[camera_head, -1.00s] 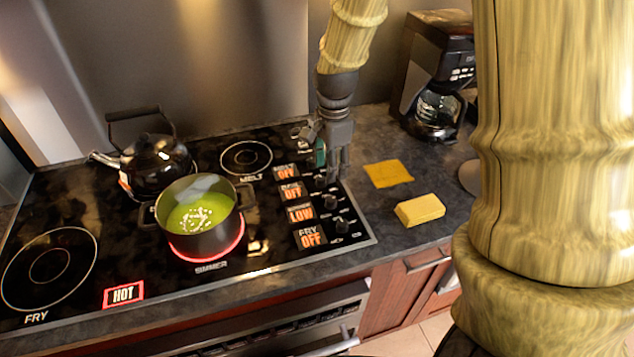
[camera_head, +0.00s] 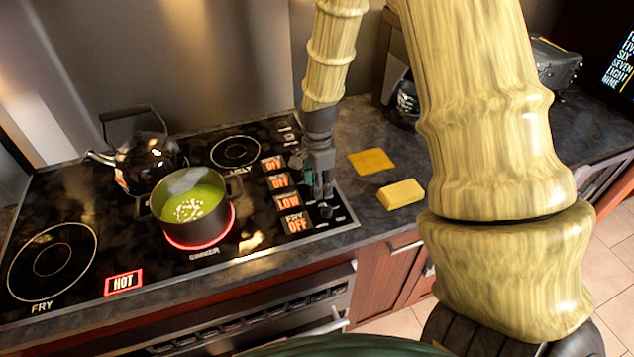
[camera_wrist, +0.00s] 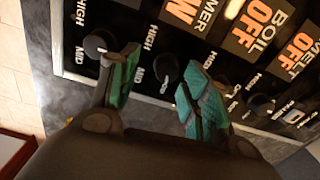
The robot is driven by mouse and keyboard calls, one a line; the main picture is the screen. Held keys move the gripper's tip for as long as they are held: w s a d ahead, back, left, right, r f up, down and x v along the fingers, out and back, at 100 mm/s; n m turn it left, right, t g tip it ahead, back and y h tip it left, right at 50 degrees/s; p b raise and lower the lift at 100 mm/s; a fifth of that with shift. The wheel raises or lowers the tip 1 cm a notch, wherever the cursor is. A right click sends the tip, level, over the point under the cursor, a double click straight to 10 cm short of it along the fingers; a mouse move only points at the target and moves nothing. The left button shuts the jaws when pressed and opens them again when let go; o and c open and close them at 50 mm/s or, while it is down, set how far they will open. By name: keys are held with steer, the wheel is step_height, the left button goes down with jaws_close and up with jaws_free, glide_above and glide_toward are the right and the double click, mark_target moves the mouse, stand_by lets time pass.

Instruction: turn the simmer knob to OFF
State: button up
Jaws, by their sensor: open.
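The simmer knob (camera_wrist: 166,67) is a dark round knob on the black panel, seen between my fingers in the wrist view. The simmer display (camera_head: 288,201) reads LOW and also shows in the wrist view (camera_wrist: 182,10). My gripper (camera_head: 322,192) points down over the knob row. In the wrist view its green-padded fingers (camera_wrist: 160,80) are spread on either side of the simmer knob, and contact cannot be told. In the head view the gripper hides this knob. A pot of green liquid (camera_head: 193,205) stands on the red glowing simmer burner.
The fry knob (camera_wrist: 97,43) is close beside my left finger, and the melt knob (camera_wrist: 262,103) is to the right. The right finger likely hides another knob. A kettle (camera_head: 146,160) stands at the back left. A yellow block (camera_head: 401,193) and flat yellow piece (camera_head: 371,161) lie right of the cooktop.

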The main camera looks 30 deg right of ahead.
steer(key=shift+w+f, duration=0.65)
steer(key=shift+f, duration=0.15)
steer(key=shift+s+r, duration=0.25)
steer(key=shift+s, duration=0.1)
steer(key=shift+c, duration=0.6)
steer(key=shift+w+f, duration=0.1)
steer(key=shift+w, duration=0.05)
steer(key=c, duration=0.9)
